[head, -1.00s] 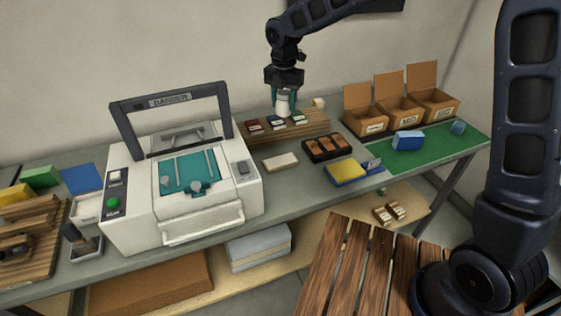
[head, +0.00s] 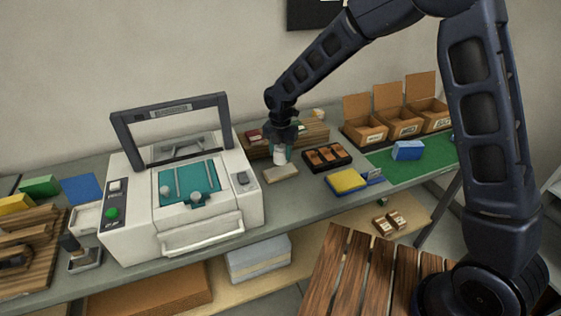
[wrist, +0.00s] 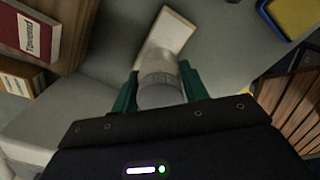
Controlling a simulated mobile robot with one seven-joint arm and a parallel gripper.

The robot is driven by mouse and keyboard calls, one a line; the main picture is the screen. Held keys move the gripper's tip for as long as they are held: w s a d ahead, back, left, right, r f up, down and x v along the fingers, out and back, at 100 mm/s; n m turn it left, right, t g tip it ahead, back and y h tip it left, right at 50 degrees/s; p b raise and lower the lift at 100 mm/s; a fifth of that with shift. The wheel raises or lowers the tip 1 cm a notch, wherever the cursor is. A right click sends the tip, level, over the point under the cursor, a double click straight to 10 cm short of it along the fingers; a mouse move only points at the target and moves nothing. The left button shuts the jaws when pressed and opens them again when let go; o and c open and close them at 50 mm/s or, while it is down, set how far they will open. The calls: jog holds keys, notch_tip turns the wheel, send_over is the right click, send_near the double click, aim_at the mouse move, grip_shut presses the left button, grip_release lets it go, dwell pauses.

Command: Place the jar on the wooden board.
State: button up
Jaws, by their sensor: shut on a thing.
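The jar (head: 280,157) is whitish with a grey ribbed lid, and my gripper (head: 281,149) is shut on it. In the wrist view the jar (wrist: 160,88) sits between the two green fingers of my gripper (wrist: 160,78). A small pale board (head: 281,174) with a wood-coloured edge lies flat on the grey bench. In the wrist view this board (wrist: 172,34) extends beyond the jar, which hides its near end. The jar is at the board's back edge in the head view. I cannot tell whether it touches the board.
A wooden rack (head: 312,133) with small boxes stands behind. A white press machine (head: 240,205) is on the left. A black tray (head: 327,157) of orange-brown pieces and a yellow-topped blue pad (head: 347,181) lie to the right. Cardboard boxes (head: 404,128) stand at the back right.

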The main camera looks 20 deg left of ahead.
aim_at(280, 161)
jog(key=shift+f, duration=2.25)
jog(key=shift+f, duration=0.15)
jog(key=o, duration=1)
jog(key=shift+o, duration=0.2)
notch_tip(280, 161, up, 12)
jog(key=shift+r, duration=0.2)
